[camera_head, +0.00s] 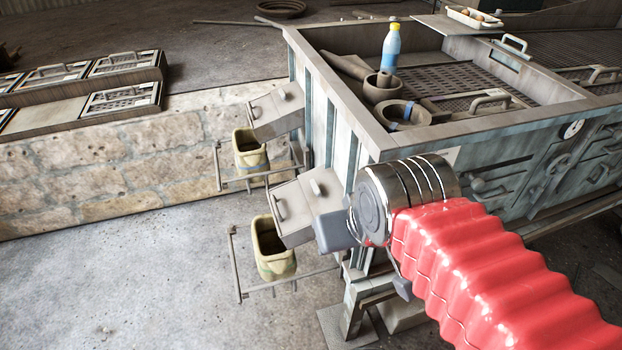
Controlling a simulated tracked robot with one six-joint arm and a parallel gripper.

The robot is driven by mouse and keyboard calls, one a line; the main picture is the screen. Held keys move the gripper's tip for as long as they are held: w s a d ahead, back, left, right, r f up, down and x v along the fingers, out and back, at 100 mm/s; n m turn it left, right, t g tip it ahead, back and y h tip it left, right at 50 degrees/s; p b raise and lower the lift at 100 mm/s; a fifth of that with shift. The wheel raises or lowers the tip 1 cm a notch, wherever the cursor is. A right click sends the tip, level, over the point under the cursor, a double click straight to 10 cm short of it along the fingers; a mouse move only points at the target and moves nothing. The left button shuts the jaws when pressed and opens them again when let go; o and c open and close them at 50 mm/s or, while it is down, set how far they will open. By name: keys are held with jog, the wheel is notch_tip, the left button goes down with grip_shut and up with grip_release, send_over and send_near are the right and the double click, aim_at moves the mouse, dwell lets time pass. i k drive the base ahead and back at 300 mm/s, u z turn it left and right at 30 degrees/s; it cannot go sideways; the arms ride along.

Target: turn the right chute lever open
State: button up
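The right chute (307,207) is a grey metal box on the machine's left side, the nearer of two. A small light handle (318,187) stands on its upper face and a bar handle (280,209) is on its front end. Which of these is the lever is not clear. My gripper (368,256), below the silver-ringed wrist of my red arm, is beside the chute's right edge. Its two grey fingers look spread apart with nothing seen between them. The left finger overlaps the chute's edge in the picture; I cannot tell whether it touches.
The left chute (277,110) is farther back. A yellowish bucket (272,250) hangs in a rail frame below the right chute, another (249,150) below the left. The machine's top tray (350,105) holds a blue bottle (390,48) and round parts.

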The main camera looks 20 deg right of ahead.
aim_at(314, 185)
jog(key=u, duration=0.9)
jog(key=i, duration=0.65)
jog(key=u, duration=0.65)
